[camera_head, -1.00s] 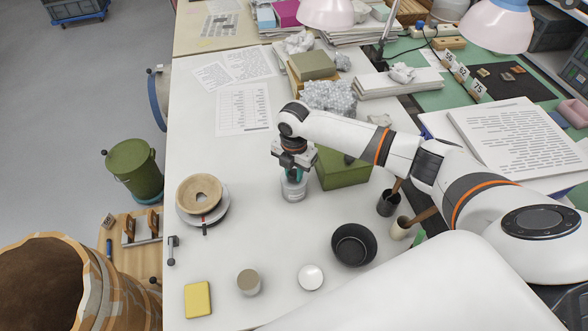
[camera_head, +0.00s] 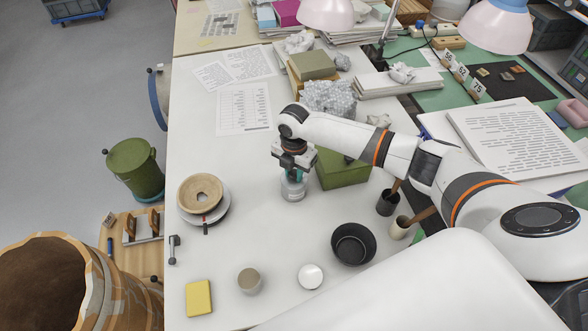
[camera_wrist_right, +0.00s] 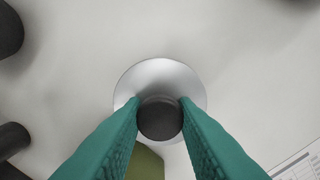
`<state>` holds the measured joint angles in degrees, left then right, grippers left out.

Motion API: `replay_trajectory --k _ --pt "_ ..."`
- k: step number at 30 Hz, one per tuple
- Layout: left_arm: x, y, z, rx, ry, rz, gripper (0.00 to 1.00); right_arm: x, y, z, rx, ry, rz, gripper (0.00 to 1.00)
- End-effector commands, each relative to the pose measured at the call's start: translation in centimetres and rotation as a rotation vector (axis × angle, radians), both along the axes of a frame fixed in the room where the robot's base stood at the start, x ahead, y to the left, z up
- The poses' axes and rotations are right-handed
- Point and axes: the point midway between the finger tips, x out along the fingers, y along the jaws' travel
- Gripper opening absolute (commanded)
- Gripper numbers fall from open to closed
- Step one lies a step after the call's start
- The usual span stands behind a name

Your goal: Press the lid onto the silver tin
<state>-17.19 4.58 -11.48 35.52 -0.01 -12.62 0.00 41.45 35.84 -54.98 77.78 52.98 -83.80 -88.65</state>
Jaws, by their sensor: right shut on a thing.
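The silver tin (camera_head: 293,193) stands upright on the white table in the head view, left of a green box. My right gripper (camera_head: 294,175) points straight down over it, with its teal fingertips at the tin's top. In the right wrist view, the teal fingers of my right gripper (camera_wrist_right: 159,112) are shut on the dark round knob of the lid (camera_wrist_right: 150,75). The lid is a shiny silver disc, level and roughly centred below the wrist. It hides the tin there, so I cannot tell whether the lid is fully seated. My left gripper is not in view.
The green box (camera_head: 342,171) stands close to the right of the tin. A black bowl (camera_head: 353,244), a white round dish (camera_head: 311,277), a beige cup (camera_head: 248,281) and a yellow block (camera_head: 198,298) are nearer the front.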

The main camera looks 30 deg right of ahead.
Motion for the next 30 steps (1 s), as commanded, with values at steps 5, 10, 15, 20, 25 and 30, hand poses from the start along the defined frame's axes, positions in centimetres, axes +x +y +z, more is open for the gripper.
replay_trajectory --k 5,10,15,20,25,30 --pt "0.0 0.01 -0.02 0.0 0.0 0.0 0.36 0.0 0.01 -0.02 0.0 0.0 0.0 0.04" --pt "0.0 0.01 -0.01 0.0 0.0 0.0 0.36 0.0 0.02 -0.01 0.0 0.0 0.0 0.04" --pt "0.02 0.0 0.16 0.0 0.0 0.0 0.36 0.0 0.02 0.04 0.0 0.0 0.0 0.04" --pt "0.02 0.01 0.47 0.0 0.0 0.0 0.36 -0.01 0.04 0.05 0.0 0.0 0.0 0.04" --pt "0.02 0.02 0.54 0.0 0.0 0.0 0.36 0.0 0.04 -0.04 0.0 0.0 0.001 0.04" --pt "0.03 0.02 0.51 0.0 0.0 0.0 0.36 0.0 0.04 -0.05 0.0 0.0 0.0 0.04"
